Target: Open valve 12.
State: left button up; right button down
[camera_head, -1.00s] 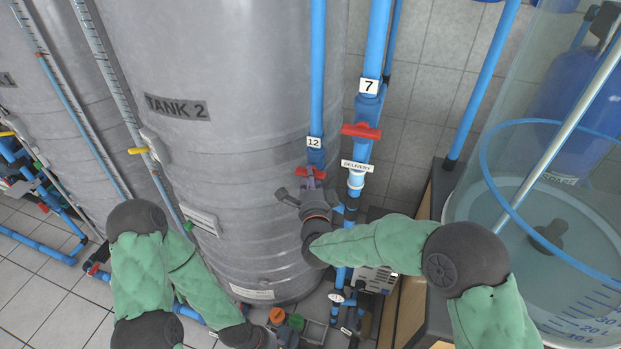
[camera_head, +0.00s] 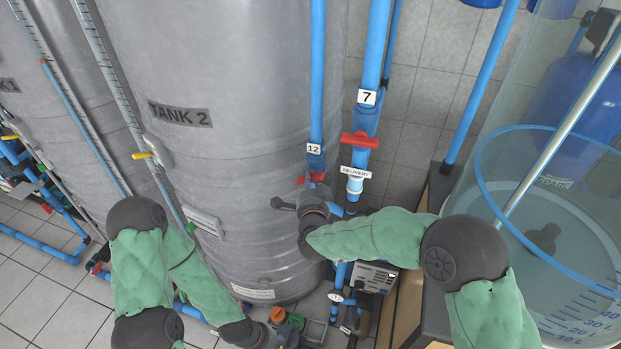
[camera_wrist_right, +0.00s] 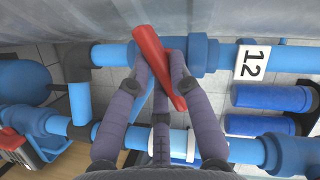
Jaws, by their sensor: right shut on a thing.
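Valve 12 is on a vertical blue pipe beside TANK 2, under a white label 12 (camera_head: 314,149); the label also shows in the wrist view (camera_wrist_right: 252,62). Its red handle (camera_wrist_right: 158,66) lies steeply slanted across the pipe in the wrist view. My right gripper (camera_wrist_right: 160,62) is shut on this handle, with fingers on both sides of it. In the head view my right gripper (camera_head: 308,196) covers part of the handle. My left arm hangs low at the left; its gripper (camera_head: 282,337) is at the bottom edge and its fingers are unclear.
Valve 7's red handle (camera_head: 360,140) and the DELIVERY label (camera_head: 355,172) are close to the right. TANK 2 (camera_head: 225,90) stands close on the left. A clear tank (camera_head: 560,200) is at the right. Other blue pipes run behind my right gripper.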

jog(key=n+g+h+p, duration=0.1)
jog(key=n+p, duration=0.2)
jog(key=p, duration=0.2)
jog(key=r+n+g+h+p, duration=0.1)
jog(key=n+h+p, duration=0.1)
jog(key=p, duration=0.3)
jog(key=shift+n+g, duration=0.3)
jog(key=shift+n, duration=0.5)
jog(key=shift+a+f+n+h+p, duration=0.1)
jog(key=shift+n+h+p, duration=0.9)
jog(key=shift+p, duration=0.85)
jog(key=shift+g, duration=0.3)
jog(key=c, duration=1.1)
grip_release()
jog(key=v, duration=1.2)
